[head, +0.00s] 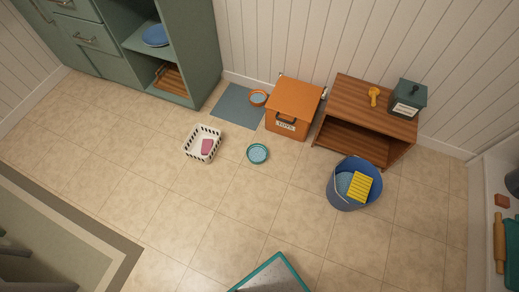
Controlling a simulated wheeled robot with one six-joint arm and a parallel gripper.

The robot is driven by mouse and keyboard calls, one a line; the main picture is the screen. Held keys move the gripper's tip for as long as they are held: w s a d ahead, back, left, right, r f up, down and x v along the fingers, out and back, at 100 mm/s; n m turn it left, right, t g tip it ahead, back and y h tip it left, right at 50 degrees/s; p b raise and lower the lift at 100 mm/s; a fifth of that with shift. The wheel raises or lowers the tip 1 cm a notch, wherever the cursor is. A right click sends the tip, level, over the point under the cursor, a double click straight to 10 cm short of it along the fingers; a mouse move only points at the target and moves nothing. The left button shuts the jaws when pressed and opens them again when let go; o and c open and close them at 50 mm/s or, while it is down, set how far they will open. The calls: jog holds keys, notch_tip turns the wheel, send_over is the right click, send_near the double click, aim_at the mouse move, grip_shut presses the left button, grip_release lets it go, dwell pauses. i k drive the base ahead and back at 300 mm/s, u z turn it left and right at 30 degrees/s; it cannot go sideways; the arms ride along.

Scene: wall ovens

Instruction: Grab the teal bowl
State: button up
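The teal bowl (257,154) sits upright on the tiled floor near the middle of the head view. It is small and round, with a teal rim and a paler blue inside. Nothing covers it, and the floor around it is bare. My gripper does not show in this view.
A white basket (203,144) with a pink item stands left of the bowl. Behind are an orange toy box (293,104), a grey-blue mat (237,106) and an orange bowl (259,98). A blue bucket (343,197) and wooden shelf (374,92) stand right. Front floor is mostly clear.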

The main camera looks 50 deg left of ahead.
aim_at(257, 154)
jog(key=u, duration=0.45)
jog(key=i, duration=0.7)
jog(key=u, duration=1.25)
jog(key=i, duration=0.5)
jog(key=u, duration=0.5)
